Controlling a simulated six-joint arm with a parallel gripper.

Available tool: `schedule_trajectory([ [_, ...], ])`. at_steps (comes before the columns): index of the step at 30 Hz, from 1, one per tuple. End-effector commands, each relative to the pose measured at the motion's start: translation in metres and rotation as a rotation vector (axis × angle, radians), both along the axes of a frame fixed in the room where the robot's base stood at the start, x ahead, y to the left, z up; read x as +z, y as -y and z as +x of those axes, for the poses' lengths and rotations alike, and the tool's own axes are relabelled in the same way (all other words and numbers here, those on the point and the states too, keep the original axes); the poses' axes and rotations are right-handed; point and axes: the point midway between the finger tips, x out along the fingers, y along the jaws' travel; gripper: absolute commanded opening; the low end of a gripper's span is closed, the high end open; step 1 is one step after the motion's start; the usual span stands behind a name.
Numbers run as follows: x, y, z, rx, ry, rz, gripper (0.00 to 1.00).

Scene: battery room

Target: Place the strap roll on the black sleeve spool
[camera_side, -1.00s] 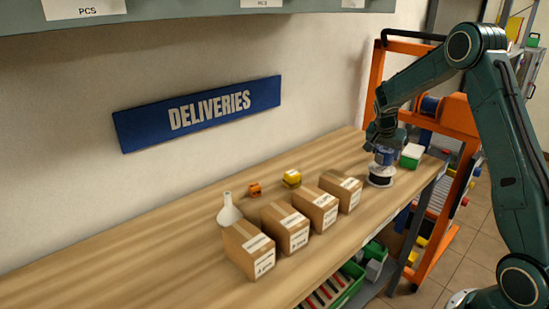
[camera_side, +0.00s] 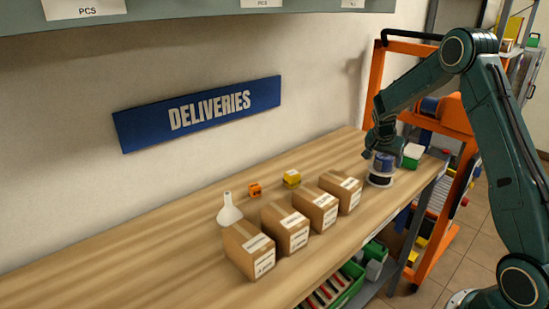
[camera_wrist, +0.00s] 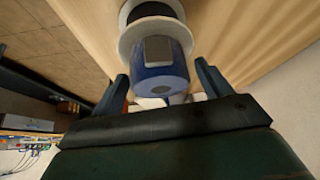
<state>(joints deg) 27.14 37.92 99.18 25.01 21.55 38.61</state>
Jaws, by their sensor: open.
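The strap roll, which looks blue with a grey patch (camera_wrist: 158,70), is end-on below my gripper in the wrist view. It also shows in the side view (camera_side: 383,161). Its far end appears to meet the pale flange (camera_wrist: 140,34) of the black sleeve spool (camera_wrist: 150,9); whether it is fully seated is hard to tell. The spool's black band (camera_side: 381,180) stands upright near the right end of the bench. My gripper (camera_wrist: 163,80) is open, one finger on each side of the roll, with visible gaps. In the side view my gripper (camera_side: 382,146) is just above the roll.
Several cartons (camera_side: 285,228) stand in a row left of the spool. A white funnel (camera_side: 229,212), a small orange item (camera_side: 254,189) and a yellow item (camera_side: 291,178) are behind them. A green-and-white box (camera_side: 412,156) is close to the spool's right. The left bench top is clear.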

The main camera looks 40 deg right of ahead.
Motion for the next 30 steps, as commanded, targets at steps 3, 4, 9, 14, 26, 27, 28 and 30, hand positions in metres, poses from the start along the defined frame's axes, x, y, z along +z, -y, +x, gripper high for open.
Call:
schedule_trajectory([
  [3, 0.001, 0.000, 0.000, 0.000, 0.000, 0.000, 0.77],
  [4, 0.001, 0.000, 0.000, 0.000, 0.000, 0.000, 0.77],
  [9, 0.009, -0.003, 0.000, 0.000, 0.001, -0.001, 0.77],
  [14, 0.022, -0.010, -0.001, 0.001, 0.002, -0.002, 0.77],
  [26, 0.076, -0.041, -0.007, 0.003, 0.003, -0.001, 0.77],
  [27, 0.081, -0.044, -0.007, 0.003, 0.003, -0.001, 0.77],
  [28, 0.085, -0.046, -0.008, 0.002, 0.002, -0.001, 0.77],
  [30, 0.092, -0.050, -0.009, 0.001, 0.002, -0.002, 0.77],
])
